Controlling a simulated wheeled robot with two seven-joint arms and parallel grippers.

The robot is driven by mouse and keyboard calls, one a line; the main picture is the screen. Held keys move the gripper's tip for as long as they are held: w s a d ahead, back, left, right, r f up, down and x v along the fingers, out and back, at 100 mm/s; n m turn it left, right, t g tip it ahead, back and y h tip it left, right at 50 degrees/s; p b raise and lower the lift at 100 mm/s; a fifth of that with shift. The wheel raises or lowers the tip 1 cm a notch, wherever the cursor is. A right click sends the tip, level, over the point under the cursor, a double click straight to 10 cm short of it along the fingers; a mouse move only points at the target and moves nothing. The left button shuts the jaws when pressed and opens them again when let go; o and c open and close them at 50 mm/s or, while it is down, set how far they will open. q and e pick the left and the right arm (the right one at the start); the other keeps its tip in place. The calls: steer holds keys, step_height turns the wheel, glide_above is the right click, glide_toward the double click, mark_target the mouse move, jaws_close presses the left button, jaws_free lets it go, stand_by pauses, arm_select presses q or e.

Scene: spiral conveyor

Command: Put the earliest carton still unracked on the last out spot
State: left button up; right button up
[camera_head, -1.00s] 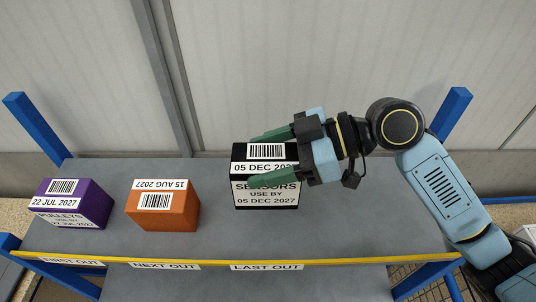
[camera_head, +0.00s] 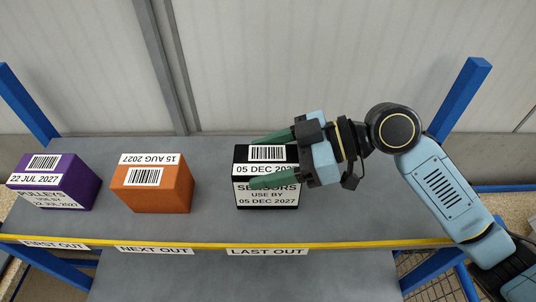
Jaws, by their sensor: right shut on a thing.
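A black carton (camera_head: 267,197) marked SENSORS, use by 05 DEC 2027, is upright behind the LAST OUT label (camera_head: 267,252). My right gripper (camera_head: 272,159) reaches in from the right with green fingers on both sides of the carton's upper part, shut on it. The fingers hide part of its top and label. Whether the carton rests on the shelf or hangs just above it, I cannot tell. An orange carton (camera_head: 152,190) dated 15 AUG 2027 stands behind NEXT OUT (camera_head: 155,250). A purple carton (camera_head: 53,182) dated 22 JUL 2027 stands behind FIRST OUT (camera_head: 55,244). My left gripper is not in view.
The grey shelf (camera_head: 215,210) has a yellow front edge (camera_head: 350,243) and blue posts (camera_head: 462,97) at the sides. There is clear shelf between the orange and black cartons and right of the black one. A pale panelled wall (camera_head: 300,60) stands behind.

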steer(key=shift+f+b, duration=0.4)
steer(key=shift+f, duration=0.1)
stand_by(0.5)
steer(key=o, duration=1.2)
steer(key=shift+o, duration=0.2)
steer(key=b+v, duration=0.2)
steer(key=v, duration=1.1)
steer(key=shift+d+b, duration=0.2)
steer(key=shift+b, duration=0.1)
steer(key=shift+r, duration=0.1)
